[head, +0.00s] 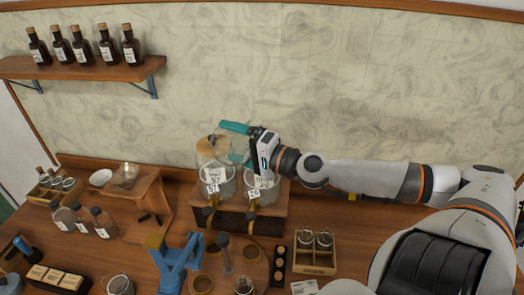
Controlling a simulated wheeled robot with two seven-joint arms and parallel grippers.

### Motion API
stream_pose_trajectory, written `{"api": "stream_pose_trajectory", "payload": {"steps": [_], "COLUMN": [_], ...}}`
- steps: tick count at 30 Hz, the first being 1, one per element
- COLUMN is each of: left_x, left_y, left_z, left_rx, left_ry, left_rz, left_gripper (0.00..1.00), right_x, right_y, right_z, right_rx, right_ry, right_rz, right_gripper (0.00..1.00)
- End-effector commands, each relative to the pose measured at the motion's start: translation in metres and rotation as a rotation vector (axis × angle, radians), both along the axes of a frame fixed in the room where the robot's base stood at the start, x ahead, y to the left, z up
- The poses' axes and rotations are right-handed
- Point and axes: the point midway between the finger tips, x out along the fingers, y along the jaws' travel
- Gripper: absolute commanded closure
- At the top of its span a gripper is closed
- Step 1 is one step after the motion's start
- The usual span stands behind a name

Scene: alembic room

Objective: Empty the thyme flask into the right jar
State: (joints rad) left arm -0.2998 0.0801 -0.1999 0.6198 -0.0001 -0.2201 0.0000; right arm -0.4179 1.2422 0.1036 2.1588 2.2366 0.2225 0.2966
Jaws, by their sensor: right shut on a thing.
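My right gripper (236,142) reaches in from the right, above the two glass jars. Its teal fingers are shut on a clear glass thing, probably the flask; fingers and overlapping glass hide most of it, and no thyme label is readable. The right jar (261,190) stands on a wooden stand, with a label and a brass tap at its front; the gripper hides part of its top. The left jar (227,189) stands beside it, also labelled and tapped. I cannot tell whether anything is flowing into either jar. My left gripper is not in view.
The jar stand (278,215) sits at the back of the bench. A blue stand (172,268) and a wooden crate of small jars (317,260) are in front. Corked bottles (83,235) stand left. A wall shelf (80,71) holds several dark bottles.

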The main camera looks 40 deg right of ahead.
Motion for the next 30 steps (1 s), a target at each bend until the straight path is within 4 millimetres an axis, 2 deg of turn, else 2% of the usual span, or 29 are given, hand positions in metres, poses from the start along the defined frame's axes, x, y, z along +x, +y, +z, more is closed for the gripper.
{"api": "stream_pose_trajectory", "payload": {"steps": [30], "left_x": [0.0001], "left_y": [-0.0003], "left_z": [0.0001], "left_rx": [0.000], "left_ry": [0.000], "left_rz": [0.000], "left_gripper": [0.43], "right_x": [0.0004], "right_y": [-0.0009], "right_z": [0.0077], "right_rx": [0.050], "right_ry": [0.014], "right_rz": [0.001], "right_gripper": [0.39]}}
